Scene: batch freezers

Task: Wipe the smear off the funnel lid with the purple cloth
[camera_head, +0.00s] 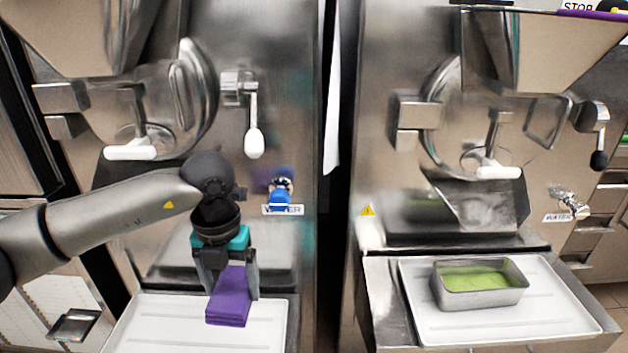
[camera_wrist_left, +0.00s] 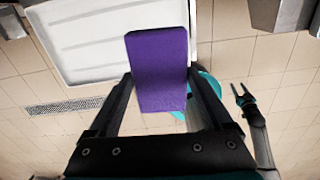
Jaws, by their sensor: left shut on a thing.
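The purple cloth (camera_head: 230,296) is a folded, block-like pad between the fingers of my left gripper (camera_head: 232,284), which is shut on it. The gripper points down in front of the left machine, over the left white tray (camera_head: 270,318). I cannot tell whether the cloth touches the tray. In the left wrist view the cloth (camera_wrist_left: 157,68) juts out past the fingers. My right gripper (camera_wrist_left: 242,95) shows small in that view, its two fingers apart and empty; the head view does not show it. I cannot make out the funnel lid's top or a smear.
Two steel machines stand side by side with a dark gap between them. Funnels (camera_head: 85,35) and (camera_head: 545,60) jut out above. A metal pan of green stuff (camera_head: 480,296) stands on the right white tray (camera_head: 440,327). White-handled levers and a blue tap (camera_head: 280,198) stick out.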

